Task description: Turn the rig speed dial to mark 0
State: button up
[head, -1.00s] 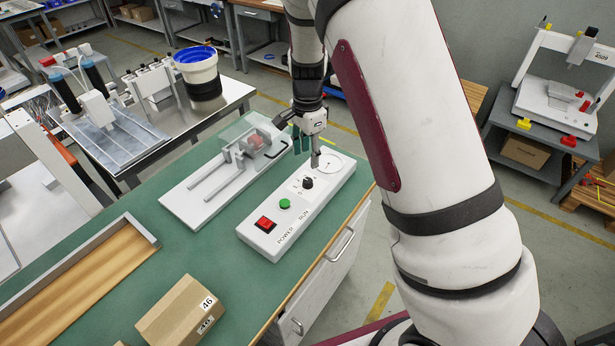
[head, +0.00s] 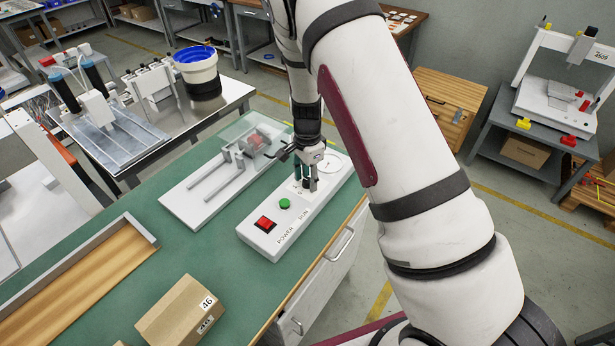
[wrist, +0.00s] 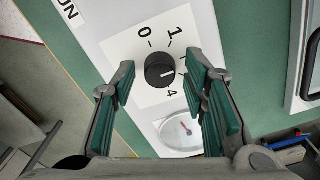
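The speed dial (wrist: 159,70) is a round black knob on a white square plate in the wrist view. Marks 0, 1 and 4 are readable around it; the others are hidden by a finger or too small. A small pale line on the knob points right, away from 0. My gripper (wrist: 162,90) is open, with green-padded fingers apart on either side of the knob's line; I cannot tell their height above it. In the head view my gripper (head: 306,184) is over the control box (head: 318,203) and hides the dial.
The box also has a red power switch (head: 265,223), a green run button (head: 285,203) and a round gauge (wrist: 181,131). A clamp fixture (head: 215,182) stands beside it on the green bench (head: 215,246). A cardboard box (head: 180,312) sits nearer.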

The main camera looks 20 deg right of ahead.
grip_shut()
jog(key=shift+n, duration=0.4)
jog(key=n, duration=0.3)
jog(key=shift+b, duration=0.35)
jog(key=n, duration=0.3)
jog(key=shift+n+b, duration=0.3)
jog(key=shift+b, duration=0.05)
jog(key=n+b, duration=0.1)
jog(key=n, duration=0.9)
jog(key=shift+n, duration=0.5)
